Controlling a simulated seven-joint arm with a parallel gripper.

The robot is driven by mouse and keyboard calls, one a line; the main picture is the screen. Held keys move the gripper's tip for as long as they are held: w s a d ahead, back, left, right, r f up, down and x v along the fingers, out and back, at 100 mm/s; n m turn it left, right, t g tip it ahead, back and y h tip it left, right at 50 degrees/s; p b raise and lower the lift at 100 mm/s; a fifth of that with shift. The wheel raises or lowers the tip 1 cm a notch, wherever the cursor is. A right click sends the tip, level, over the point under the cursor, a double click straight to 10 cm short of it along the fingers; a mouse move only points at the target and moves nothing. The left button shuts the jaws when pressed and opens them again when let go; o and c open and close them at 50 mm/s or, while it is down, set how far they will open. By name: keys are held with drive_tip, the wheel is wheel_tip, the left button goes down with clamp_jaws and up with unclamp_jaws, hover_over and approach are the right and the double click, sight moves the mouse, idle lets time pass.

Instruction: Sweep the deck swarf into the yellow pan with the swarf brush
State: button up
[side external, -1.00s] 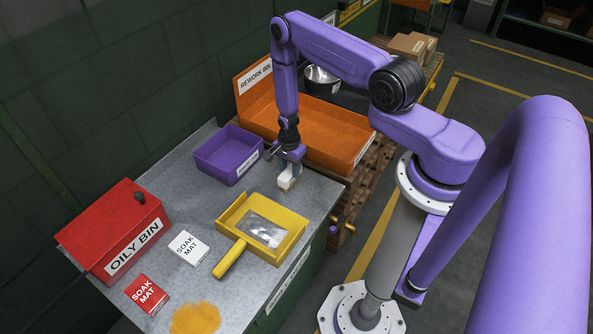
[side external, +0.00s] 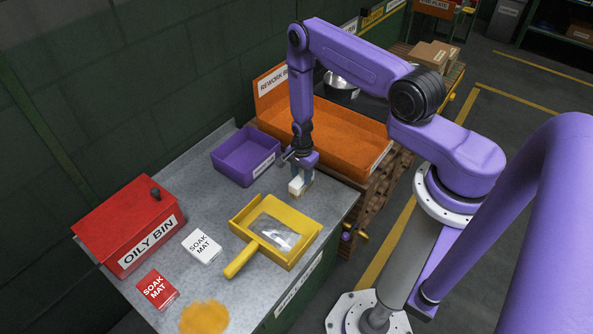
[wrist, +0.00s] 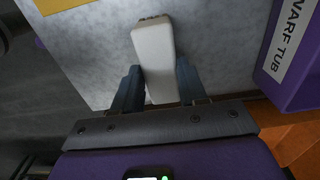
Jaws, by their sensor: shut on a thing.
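My gripper (side external: 303,178) is shut on a pale, block-shaped thing, apparently the swarf brush (side external: 296,188), low over the grey deck behind the pan. In the wrist view the brush (wrist: 153,52) lies between the two fingers (wrist: 156,84), with a dark edge at its far end; I cannot tell whether it touches the deck. The yellow pan (side external: 242,222) sits on the deck in front of my gripper, handle towards the front left. A shiny silvery patch (side external: 277,236) shows inside it; I cannot tell whether this is swarf. I make out no loose swarf on the deck.
The purple swarf tub (side external: 238,160) stands left of my gripper and the orange rework bin (side external: 335,145) behind it. A red oily bin (side external: 125,220), white soak mat (side external: 202,246), red soak mat (side external: 157,290) and orange-yellow spill (side external: 204,318) are at left and front.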

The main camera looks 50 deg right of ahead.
drive_tip(key=shift+s, duration=5.05)
drive_tip(key=shift+a, duration=0.7)
drive_tip(key=shift+w+a, duration=0.1)
drive_tip(key=shift+w, duration=0.05)
drive_tip(key=shift+w+r, duration=0.1)
drive_tip(key=shift+w, duration=6.65)
wheel_tip(320, 180, up, 8)
drive_tip(key=shift+s, duration=0.15)
